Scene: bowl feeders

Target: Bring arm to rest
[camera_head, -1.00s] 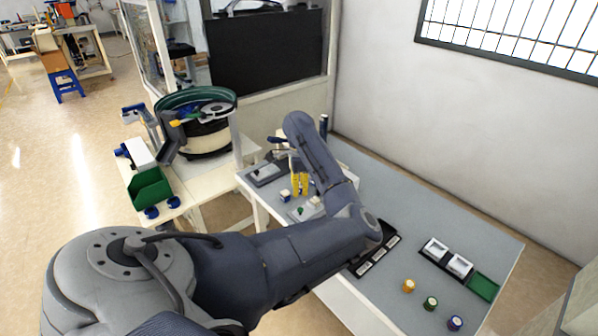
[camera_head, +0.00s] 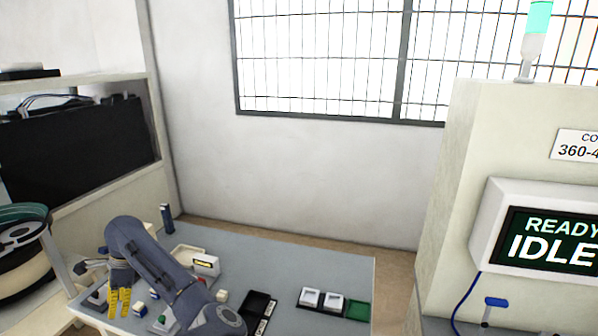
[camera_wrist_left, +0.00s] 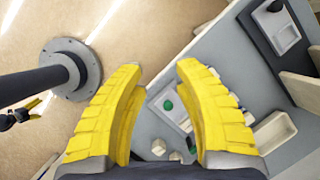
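My left gripper (camera_head: 119,304) has yellow fingers and points down over the left part of the grey worktable (camera_head: 330,262) in the head view. My grey left arm (camera_head: 160,270) bends above it. In the left wrist view the two fingers of this gripper (camera_wrist_left: 160,66) are spread apart with nothing between them. Below them are a tray with a green piece (camera_wrist_left: 168,105) and small pale blocks. A small black-and-yellow part at the left edge of the wrist view may be my right gripper; it is too small to tell its state. My right arm does not show in the head view.
A dark tray with white parts and a green compartment (camera_head: 357,310) lies at the table's right. The bowl feeder (camera_head: 22,250) is at far left. A cabinet screen (camera_head: 550,240) reads "READY" and "IDLE" at right.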

